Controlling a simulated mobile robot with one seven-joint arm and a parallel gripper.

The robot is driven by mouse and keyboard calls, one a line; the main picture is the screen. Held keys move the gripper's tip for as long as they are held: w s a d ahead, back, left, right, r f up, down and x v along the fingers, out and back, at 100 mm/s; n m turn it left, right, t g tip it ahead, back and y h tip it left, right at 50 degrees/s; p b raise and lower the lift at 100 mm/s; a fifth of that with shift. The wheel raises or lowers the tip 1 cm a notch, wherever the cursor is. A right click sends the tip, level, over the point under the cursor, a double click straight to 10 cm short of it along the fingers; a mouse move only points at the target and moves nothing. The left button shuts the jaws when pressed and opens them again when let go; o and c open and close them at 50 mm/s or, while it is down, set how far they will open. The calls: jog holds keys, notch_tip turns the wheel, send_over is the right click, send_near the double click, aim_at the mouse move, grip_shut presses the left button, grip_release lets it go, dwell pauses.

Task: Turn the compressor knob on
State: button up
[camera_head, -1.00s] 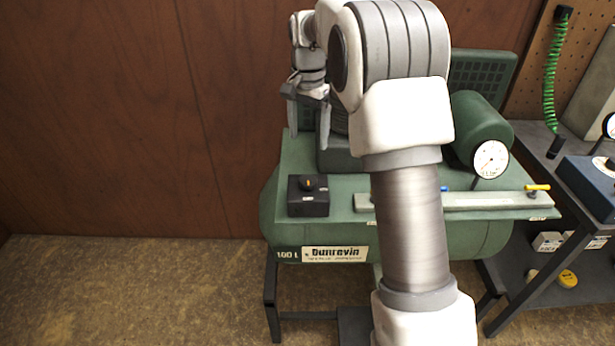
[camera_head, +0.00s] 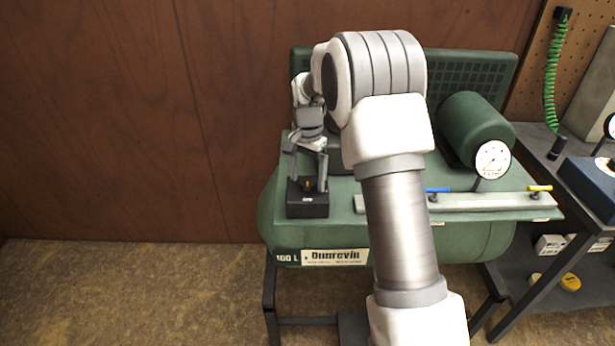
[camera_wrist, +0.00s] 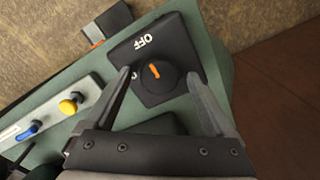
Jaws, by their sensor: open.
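The compressor (camera_head: 400,240) is a green tank with a flat green top. The compressor knob (camera_wrist: 156,73) is a round black dial with an orange mark. It sits on a black switch box (camera_head: 307,206) at the left front of the top. My gripper (camera_wrist: 155,78) is open, with one finger on each side of the knob. Whether the fingers touch it I cannot tell. The head view also shows my gripper (camera_head: 307,178) just above the box.
A dark bench (camera_head: 545,165) is at the right. The wooden wall (camera_head: 120,120) is behind.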

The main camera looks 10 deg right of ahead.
jog(key=c, duration=1.4)
jog(key=shift+o, duration=0.2)
jog(key=shift+n, duration=0.3)
jog(key=n+p, duration=0.2)
jog(key=n, duration=0.2)
jog(key=shift+r, duration=0.1)
jog(key=n+p, duration=0.1)
jog(key=n, duration=0.4)
jog(key=shift+p, duration=0.3)
jog(key=n+p, duration=0.1)
jog(key=n, duration=0.3)
jog(key=shift+n+p, duration=0.55)
jog(key=shift+n, duration=1.55)
